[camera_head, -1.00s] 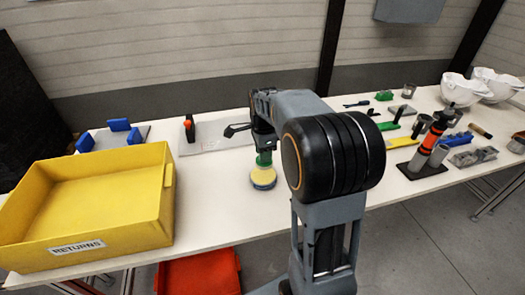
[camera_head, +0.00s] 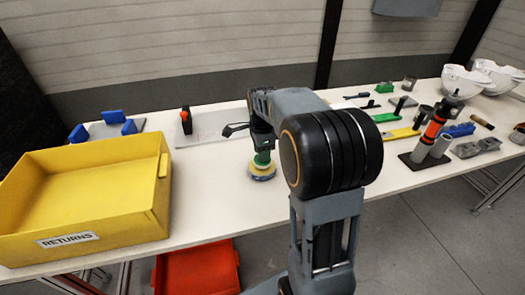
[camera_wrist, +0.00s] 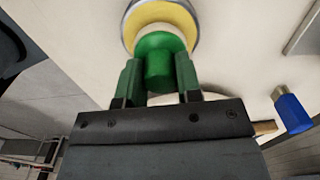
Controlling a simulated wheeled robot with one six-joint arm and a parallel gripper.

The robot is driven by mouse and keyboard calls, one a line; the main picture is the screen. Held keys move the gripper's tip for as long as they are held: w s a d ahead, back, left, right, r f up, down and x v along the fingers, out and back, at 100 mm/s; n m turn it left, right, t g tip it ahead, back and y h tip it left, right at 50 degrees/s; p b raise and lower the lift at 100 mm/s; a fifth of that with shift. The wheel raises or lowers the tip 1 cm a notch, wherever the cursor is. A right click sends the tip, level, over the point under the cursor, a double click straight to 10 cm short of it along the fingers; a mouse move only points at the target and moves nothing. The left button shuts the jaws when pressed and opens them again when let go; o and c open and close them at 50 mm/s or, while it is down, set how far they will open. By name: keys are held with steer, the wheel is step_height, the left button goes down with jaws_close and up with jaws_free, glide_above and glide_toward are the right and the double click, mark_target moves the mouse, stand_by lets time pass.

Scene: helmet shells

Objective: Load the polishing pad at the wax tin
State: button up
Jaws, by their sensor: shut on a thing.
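My gripper (camera_wrist: 158,88) is shut on the green handle (camera_wrist: 157,62) of the polishing pad, which also shows in the head view (camera_head: 263,158). The pad's pale disc (camera_wrist: 160,38) points down at the wax tin. The wax tin (camera_wrist: 191,20) is a round tin with a blue-grey rim and yellow wax inside, standing on the table. In the head view the tin (camera_head: 262,176) shows directly under the pad. The pad covers part of the wax. Whether the pad's face touches the wax cannot be told.
The yellow RETURNS bin (camera_head: 95,238) stands left on the white table (camera_head: 210,215). A grey board (camera_head: 215,127) lies behind the tin. A blue-ended tool (camera_wrist: 292,113) lies right in the wrist view. Several tools and white helmet shells (camera_head: 466,80) are at right.

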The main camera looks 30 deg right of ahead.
steer(key=shift+f, duration=0.6)
stand_by(1.7)
steer(key=shift+r, duration=0.15)
step_height(320, 180, up, 7)
steer(key=p, duration=0.6)
stand_by(0.8)
